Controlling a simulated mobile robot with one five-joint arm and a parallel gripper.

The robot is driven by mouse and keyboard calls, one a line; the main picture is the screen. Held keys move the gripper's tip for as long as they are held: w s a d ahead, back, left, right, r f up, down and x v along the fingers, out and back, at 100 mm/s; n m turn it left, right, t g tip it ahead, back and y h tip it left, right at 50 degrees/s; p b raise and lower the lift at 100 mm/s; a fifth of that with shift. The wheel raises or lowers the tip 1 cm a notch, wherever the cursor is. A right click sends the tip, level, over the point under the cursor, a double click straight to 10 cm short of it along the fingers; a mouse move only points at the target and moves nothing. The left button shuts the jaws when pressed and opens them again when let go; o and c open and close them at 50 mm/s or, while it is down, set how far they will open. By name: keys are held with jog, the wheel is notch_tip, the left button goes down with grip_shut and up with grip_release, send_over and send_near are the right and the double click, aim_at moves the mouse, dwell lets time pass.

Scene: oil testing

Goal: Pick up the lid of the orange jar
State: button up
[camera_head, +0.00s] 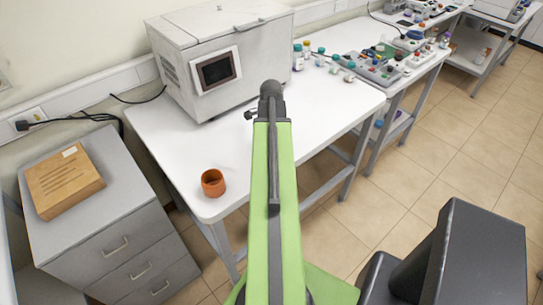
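The orange jar (212,183) stands upright near the front left corner of the white table. It looks open at the top, with a darker inside. I cannot make out a separate lid on it or beside it. My green arm reaches up the middle of the view over the table, and its dark end joint is to the right of and beyond the jar. Only a small dark part (249,115) shows left of the arm's end, perhaps a piece of my gripper. The fingers are hidden, and nothing held can be seen.
A white box-shaped machine (215,65) with a dark screen fills the back left of the table (165,130). Several small bottles (320,57) and grey trays (372,70) stand at the back right. A drawer cabinet (115,215) with a cardboard box (64,182) stands left.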

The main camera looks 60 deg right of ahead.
jog(key=c, duration=1.4)
jog(key=shift+r, duration=0.1)
